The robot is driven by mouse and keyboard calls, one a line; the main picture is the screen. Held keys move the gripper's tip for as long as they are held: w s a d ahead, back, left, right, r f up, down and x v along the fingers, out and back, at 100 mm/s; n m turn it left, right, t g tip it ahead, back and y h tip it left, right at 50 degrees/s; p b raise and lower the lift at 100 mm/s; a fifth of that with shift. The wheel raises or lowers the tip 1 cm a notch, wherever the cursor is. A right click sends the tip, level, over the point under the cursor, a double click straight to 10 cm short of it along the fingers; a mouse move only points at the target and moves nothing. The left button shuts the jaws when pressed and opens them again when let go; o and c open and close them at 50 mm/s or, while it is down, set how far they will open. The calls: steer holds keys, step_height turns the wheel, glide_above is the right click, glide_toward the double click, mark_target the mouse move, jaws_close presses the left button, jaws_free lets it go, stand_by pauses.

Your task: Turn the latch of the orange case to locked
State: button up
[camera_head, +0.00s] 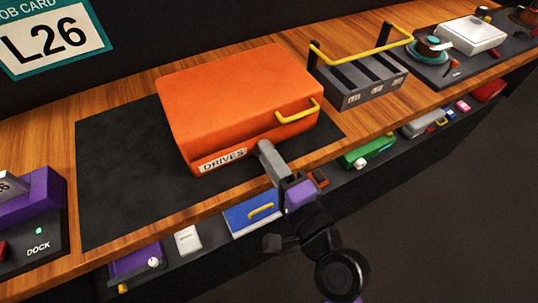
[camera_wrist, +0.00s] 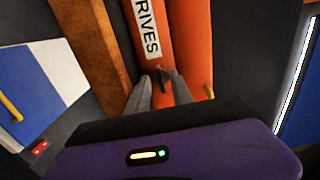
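The orange case (camera_head: 238,98) lies closed on a dark mat, with a yellow handle (camera_head: 297,112) and a DRIVES label (camera_head: 222,160) on its front. My gripper (camera_head: 264,146) is at the case's front, right of the label. In the wrist view the case (camera_wrist: 186,35) lies beyond my gripper (camera_wrist: 160,77). Its two grey fingers stand apart. A small dark piece, seemingly the latch (camera_wrist: 161,75), shows in the gap between the fingertips. I cannot tell whether the fingers touch it. The fingers hide the latch in the head view.
A grey slotted rack (camera_head: 360,80) with a yellow handle stands right of the case. A purple dock (camera_head: 38,208) is at the far left. Below the wooden counter edge, a lower shelf holds a blue box (camera_head: 252,215) and a green box (camera_head: 368,150). The mat (camera_head: 115,180) is bare left of the case.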

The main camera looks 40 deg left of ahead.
steer(key=shift+d, duration=0.1)
steer(key=b+v, duration=0.1)
steer(key=v, duration=0.6)
steer(key=shift+s+d, duration=0.15)
steer(key=shift+d, duration=0.1)
